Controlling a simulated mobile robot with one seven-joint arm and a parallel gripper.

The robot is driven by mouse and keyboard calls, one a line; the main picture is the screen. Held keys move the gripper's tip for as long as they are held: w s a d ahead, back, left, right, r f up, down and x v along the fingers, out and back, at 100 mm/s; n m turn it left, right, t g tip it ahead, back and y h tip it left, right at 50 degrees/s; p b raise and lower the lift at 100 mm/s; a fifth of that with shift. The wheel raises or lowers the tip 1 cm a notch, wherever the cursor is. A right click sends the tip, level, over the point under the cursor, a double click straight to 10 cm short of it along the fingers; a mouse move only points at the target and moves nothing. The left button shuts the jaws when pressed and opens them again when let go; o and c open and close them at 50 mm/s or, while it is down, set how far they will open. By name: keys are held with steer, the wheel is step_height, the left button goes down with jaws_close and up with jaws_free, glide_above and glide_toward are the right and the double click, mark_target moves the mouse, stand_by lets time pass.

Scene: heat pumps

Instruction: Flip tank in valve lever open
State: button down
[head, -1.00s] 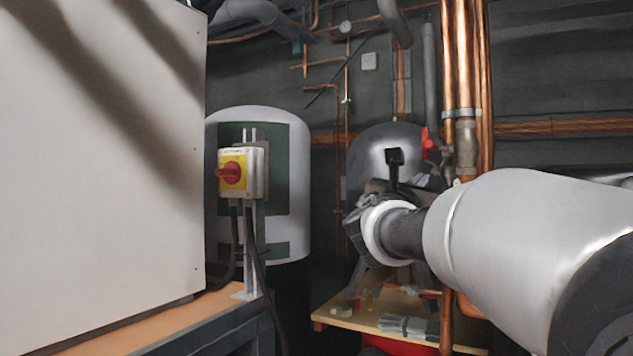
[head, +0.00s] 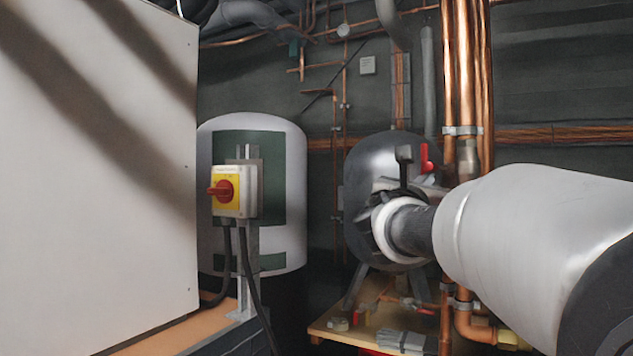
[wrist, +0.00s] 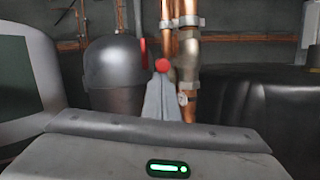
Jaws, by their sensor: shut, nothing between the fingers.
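A red valve lever (head: 425,157) stands roughly upright by the copper pipes, right of the dark tank (head: 372,160) in the head view. In the wrist view a red upright piece (wrist: 143,52) shows beside the tank (wrist: 112,62), and a rounded red end (wrist: 162,65) shows just above my fingertips. I cannot tell which of these is the tank in valve lever. My gripper (wrist: 161,86) is shut and empty, pointing toward the red end; whether they touch is unclear. In the head view my own arm and wrist hide the fingers and the lower valve.
Vertical copper pipes (head: 460,70) with clamps stand close to the right of the lever. A yellow switch box with a red knob (head: 222,191) stands left, before a white tank (head: 290,150). A wooden board (head: 330,328) with loose parts lies below. A large white cabinet (head: 95,180) fills the left.

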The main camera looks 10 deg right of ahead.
steer(key=shift+s+r+p, duration=0.1)
steer(key=shift+r+p, duration=0.4)
steer(key=shift+p, duration=0.05)
